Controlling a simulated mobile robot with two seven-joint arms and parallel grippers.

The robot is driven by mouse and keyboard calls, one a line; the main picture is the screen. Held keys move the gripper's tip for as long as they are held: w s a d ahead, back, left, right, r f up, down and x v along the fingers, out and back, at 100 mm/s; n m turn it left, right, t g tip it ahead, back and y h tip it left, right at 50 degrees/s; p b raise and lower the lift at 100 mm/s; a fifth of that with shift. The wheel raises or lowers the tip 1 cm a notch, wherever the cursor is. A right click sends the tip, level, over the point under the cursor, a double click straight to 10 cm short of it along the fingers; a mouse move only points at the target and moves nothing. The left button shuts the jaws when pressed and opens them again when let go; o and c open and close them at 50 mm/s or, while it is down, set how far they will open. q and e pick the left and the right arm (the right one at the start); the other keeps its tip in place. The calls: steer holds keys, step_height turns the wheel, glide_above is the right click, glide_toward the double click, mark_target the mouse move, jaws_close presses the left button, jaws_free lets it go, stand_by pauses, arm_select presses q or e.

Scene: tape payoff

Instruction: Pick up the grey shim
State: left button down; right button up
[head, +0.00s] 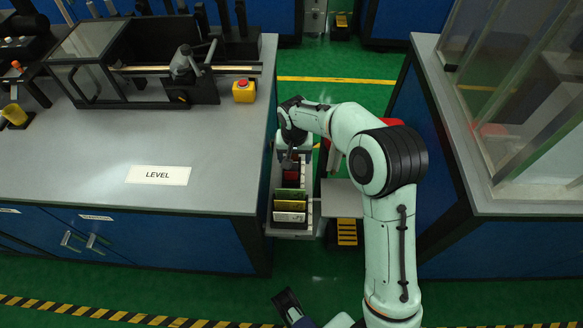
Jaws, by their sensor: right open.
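My right gripper (289,162) points down over the back part of a narrow light-grey rack (309,207) beside the left bench. It is open, and its fingers look small and dark against the rack. Several thin upright pieces stand in a row in the rack: a dark red one near the gripper, then green and yellowish ones (290,194), and a whitish one (290,217) at the near end. I cannot make out for sure which piece is the grey shim; the gripper and wrist hide the back of the rack.
The left bench (225,150) has a grey top with a LEVEL label (158,175), a machine and a yellow box with a red button (243,91). The right bench (455,180) carries clear panels. The rack stands in the gap between the benches, over green floor.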

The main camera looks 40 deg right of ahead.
mark_target(292, 168)
steer(key=f, duration=0.2)
steer(key=w+f+b, duration=0.1)
steer(key=f, duration=0.2)
steer(key=c, duration=1.1)
